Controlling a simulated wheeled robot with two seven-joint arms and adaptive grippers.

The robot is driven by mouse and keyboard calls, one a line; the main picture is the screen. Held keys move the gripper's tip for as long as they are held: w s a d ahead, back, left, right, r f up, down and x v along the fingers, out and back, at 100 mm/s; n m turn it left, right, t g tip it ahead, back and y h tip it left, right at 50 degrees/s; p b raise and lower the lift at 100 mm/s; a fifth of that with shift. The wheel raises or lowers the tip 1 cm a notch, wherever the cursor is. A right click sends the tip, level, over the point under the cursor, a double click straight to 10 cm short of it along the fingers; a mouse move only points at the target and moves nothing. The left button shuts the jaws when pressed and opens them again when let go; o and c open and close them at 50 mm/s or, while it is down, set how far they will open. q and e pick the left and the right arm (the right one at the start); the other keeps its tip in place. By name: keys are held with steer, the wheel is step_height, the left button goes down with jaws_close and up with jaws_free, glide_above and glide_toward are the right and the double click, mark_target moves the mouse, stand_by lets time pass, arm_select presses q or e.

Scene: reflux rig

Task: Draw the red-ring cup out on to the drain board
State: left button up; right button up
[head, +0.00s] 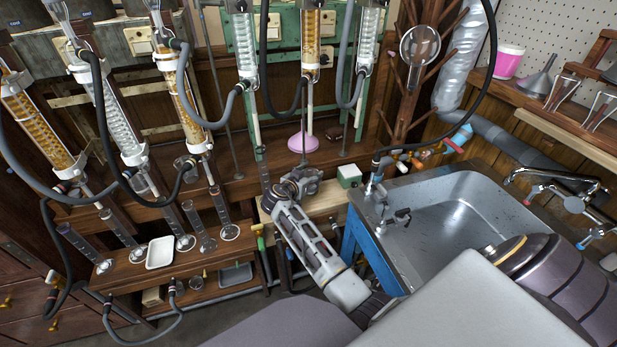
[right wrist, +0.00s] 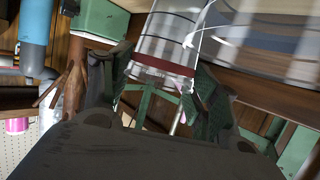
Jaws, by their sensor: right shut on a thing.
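My right gripper (head: 286,190) is in the middle of the head view, at the edge of the wooden bench left of the sink. In the right wrist view, its green-padded fingers (right wrist: 172,98) are closed at the red-ring cup (right wrist: 163,68). The cup is clear glass with a dark red band near its end and looks tilted in that view. I cannot make the cup out clearly in the head view, where the gripper covers that spot. A flat steel surface (head: 399,262) borders the sink; I cannot tell whether it is the drain board. My left gripper is not in view.
The steel sink (head: 455,215) with its tap (head: 560,185) lies to the right. Glass condensers (head: 125,115) with dark hoses stand on the left. Measuring cylinders and a white tray (head: 160,252) are on the lower shelf. A small pale green box (head: 349,176) is close right of the gripper.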

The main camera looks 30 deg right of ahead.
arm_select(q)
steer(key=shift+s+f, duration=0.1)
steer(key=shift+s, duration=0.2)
arm_select(e)
steer(key=shift+r, duration=0.15)
steer(key=shift+s+a+p, duration=0.25)
steer(key=shift+s+p, duration=0.15)
steer(key=shift+s, duration=0.6)
steer(key=shift+s+a+p, duration=0.25)
steer(key=shift+s+p, duration=0.1)
steer(key=shift+s, duration=0.6)
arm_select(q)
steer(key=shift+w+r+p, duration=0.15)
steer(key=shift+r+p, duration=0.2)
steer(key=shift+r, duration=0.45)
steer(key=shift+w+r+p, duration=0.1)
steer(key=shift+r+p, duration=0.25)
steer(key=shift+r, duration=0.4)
arm_select(e)
steer(key=shift+s+a, duration=0.2)
steer(key=shift+s, duration=0.6)
steer(key=shift+s+a, duration=0.15)
steer(key=shift+s, duration=0.65)
steer(key=shift+s+a, duration=0.2)
steer(key=shift+s, duration=0.6)
